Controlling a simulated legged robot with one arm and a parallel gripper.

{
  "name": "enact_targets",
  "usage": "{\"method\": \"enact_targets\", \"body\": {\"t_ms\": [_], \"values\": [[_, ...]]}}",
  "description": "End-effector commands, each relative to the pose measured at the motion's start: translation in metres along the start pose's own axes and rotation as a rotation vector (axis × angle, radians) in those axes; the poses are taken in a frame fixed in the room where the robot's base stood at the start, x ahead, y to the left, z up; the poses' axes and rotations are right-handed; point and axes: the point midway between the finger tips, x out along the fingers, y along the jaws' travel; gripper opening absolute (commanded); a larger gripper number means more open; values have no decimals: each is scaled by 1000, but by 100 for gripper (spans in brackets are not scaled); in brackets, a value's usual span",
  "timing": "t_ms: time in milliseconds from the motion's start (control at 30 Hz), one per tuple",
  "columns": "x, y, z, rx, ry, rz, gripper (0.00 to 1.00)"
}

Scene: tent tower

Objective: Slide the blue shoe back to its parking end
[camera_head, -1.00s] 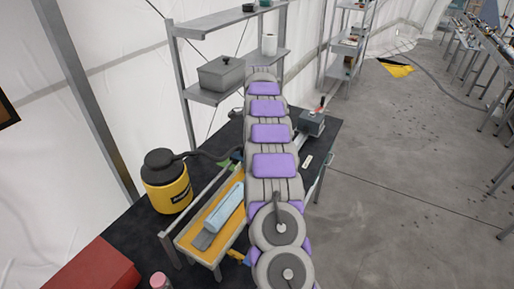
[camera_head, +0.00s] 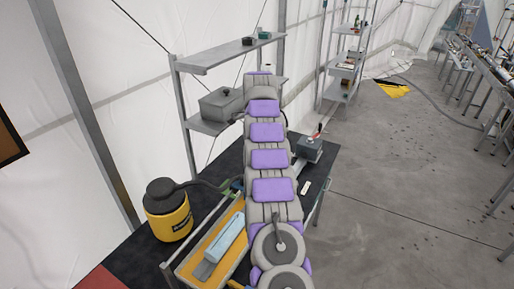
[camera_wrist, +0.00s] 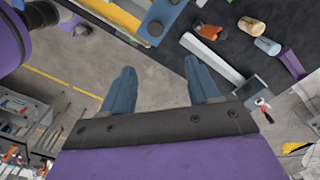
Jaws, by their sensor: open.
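The light blue shoe (camera_head: 227,238) lies on an orange-topped track (camera_head: 203,254) in the head view, left of my arm, with a grey flat piece at its near end. In the wrist view, part of the track assembly shows cut off at the top edge, with a yellow strip (camera_wrist: 115,14). My gripper (camera_wrist: 161,72) is open and empty in the wrist view, its two blue-grey fingers apart over the floor and table edge. It is away from the shoe. In the head view my arm hides the gripper.
A yellow canister with a black lid (camera_head: 168,212) stands left of the track. A grey box with a lever (camera_head: 309,148) sits at the table's far right. Shelves (camera_head: 215,125) with a grey bin stand behind. The floor to the right is open.

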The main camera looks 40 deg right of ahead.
Motion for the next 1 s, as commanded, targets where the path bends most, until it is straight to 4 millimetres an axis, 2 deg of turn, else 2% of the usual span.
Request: {"method": "enact_targets", "body": {"t_ms": [33,200,833,1000], "values": [[-6,0,0,0,0,0,61],[-11,0,0,0,0,0,61],[-11,0,0,-2,0,0,61],[-13,6,16,-67,-5,5,61]]}}
